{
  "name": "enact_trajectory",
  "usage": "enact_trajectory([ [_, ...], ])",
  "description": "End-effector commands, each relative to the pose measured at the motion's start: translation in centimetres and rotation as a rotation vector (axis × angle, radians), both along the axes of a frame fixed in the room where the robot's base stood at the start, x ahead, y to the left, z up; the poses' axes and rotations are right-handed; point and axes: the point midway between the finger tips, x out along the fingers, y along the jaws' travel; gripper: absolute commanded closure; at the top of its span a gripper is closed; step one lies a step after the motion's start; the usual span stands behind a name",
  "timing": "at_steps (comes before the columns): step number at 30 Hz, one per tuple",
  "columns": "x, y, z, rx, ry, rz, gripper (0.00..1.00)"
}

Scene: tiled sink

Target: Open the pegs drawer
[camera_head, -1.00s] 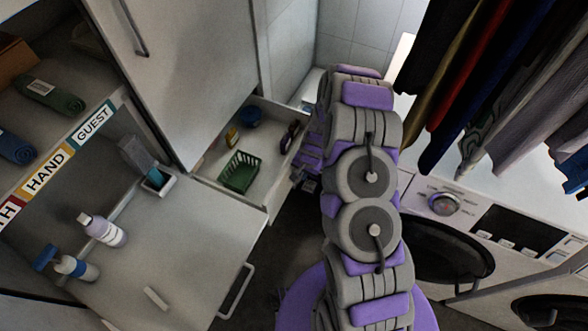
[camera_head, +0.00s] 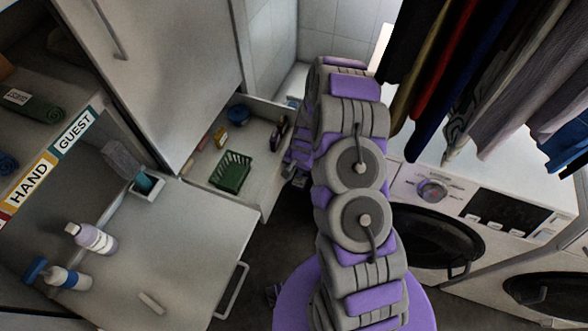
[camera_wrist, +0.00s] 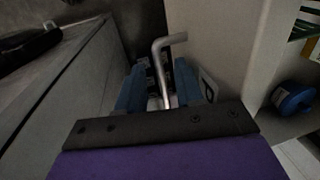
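In the head view a light grey drawer (camera_head: 249,187) stands pulled out below the tall cabinet door; no label naming it shows. In the wrist view a bent metal bar handle (camera_wrist: 165,70) on the pale drawer front (camera_wrist: 215,45) passes between the blue fingers of my gripper (camera_wrist: 160,88). The fingers stand apart on either side of it; firm contact is not visible. The blue item (camera_wrist: 291,98) shows at right.
A grey worktop (camera_head: 150,240) with bottles and a cup lies at left, a bar handle (camera_head: 233,290) on its front. Washing machines (camera_head: 440,225) stand at right under hanging clothes (camera_head: 480,70). A narrow dark floor strip lies between.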

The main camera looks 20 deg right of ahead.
Motion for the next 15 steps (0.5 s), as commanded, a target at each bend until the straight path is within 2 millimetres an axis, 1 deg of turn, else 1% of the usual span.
enact_trajectory([
  [5, 0.0, 0.0, 0.2, -0.001, -0.001, 0.0, 0.64],
  [8, 0.0, -0.2, 1.0, 0.0, -0.001, 0.0, 0.64],
  [11, -0.2, -0.4, 2.4, -0.001, -0.003, 0.001, 0.64],
  [15, -0.3, -0.8, 5.3, -0.001, -0.007, -0.001, 0.64],
])
